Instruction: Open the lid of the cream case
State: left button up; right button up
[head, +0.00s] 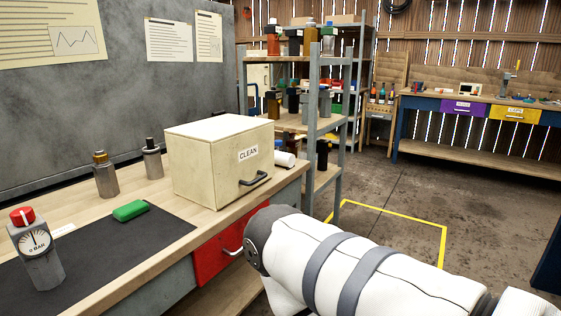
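The cream case (205,165) stands on the wooden workbench in the head view. It is a box with a pale flat top (218,128), a label reading CLEAN and a dark handle (255,179) low on its front face. The lid looks shut, lying flat across the box. A white padded arm of mine comes in from the lower right, and its dark rounded joint is in front of the bench, below and right of the case. No gripper fingers show on it. Neither my left nor my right gripper is in view.
A red drawer (217,255) is below. Shelving (313,120) stands behind; the floor at right is open.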

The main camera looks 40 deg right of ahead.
aim_at(243, 146)
jog(key=z, duration=1.1)
